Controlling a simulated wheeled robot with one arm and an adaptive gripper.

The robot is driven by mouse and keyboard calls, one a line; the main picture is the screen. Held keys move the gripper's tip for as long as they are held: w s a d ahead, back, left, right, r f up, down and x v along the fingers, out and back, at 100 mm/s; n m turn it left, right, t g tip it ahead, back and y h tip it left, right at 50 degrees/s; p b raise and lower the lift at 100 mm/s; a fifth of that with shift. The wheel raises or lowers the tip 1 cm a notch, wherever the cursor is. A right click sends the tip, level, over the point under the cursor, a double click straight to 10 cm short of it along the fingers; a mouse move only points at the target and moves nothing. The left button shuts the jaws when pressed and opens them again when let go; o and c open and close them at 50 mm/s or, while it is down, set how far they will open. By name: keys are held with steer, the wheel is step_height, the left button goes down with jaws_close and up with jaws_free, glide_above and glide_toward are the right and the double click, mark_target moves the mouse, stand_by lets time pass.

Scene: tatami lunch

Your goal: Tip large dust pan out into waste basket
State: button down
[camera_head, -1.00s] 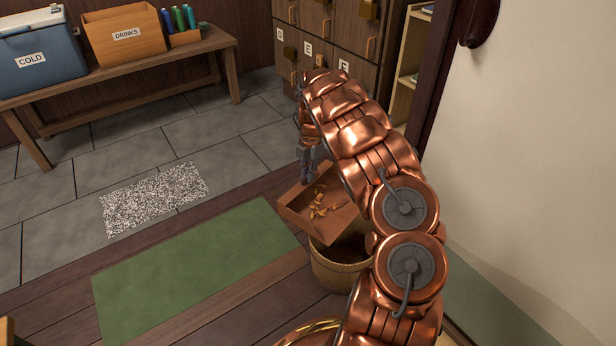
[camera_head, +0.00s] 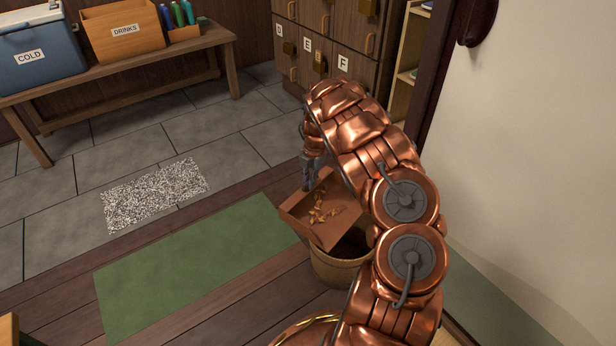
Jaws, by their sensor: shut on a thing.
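The large dust pan (camera_head: 341,228) is a brown, shallow tray with several small orange-brown scraps (camera_head: 322,209) lying on it. My gripper (camera_head: 312,176) is shut on the dust pan at its far side, partly hidden behind my copper arm. The pan is held above the waste basket (camera_head: 333,272), over its rim, and looks tilted toward it. The waste basket is a round tan tub on the wooden floor, with a dark inside. My arm hides its right side. The scraps are still on the pan.
A green mat (camera_head: 195,262) lies left of the basket, and a speckled grey mat (camera_head: 155,195) on the stone tiles. A bench (camera_head: 205,48) with a cooler and a drinks box stands at the back left. Lockers (camera_head: 325,45) stand behind my gripper. A pale wall (camera_head: 540,150) is close on the right.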

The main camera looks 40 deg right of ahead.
steer(key=shift+s+d+r+b, duration=0.15)
steer(key=shift+s+b, duration=0.1)
steer(key=shift+b, duration=0.35)
steer(key=shift+s+r+t+b, duration=0.3)
steer(key=shift+t+b, duration=0.3)
steer(key=shift+b, duration=0.15)
steer(key=b, duration=0.2)
steer(key=shift+s+d+r+b, duration=0.1)
steer(key=shift+d+r+b, duration=0.05)
steer(key=shift+b, duration=0.2)
steer(key=shift+s+r+t+b, duration=0.2)
steer(key=shift+r+t+b, duration=0.1)
steer(key=shift+b, duration=0.9)
steer(key=s+d+r+t+y+b, duration=0.1)
steer(key=s+r+t+y+b, duration=0.1)
steer(key=s+t+b, duration=0.3)
steer(key=shift+b+v, duration=0.4)
steer(key=shift+v, duration=0.9)
steer(key=shift+s+f, duration=0.1)
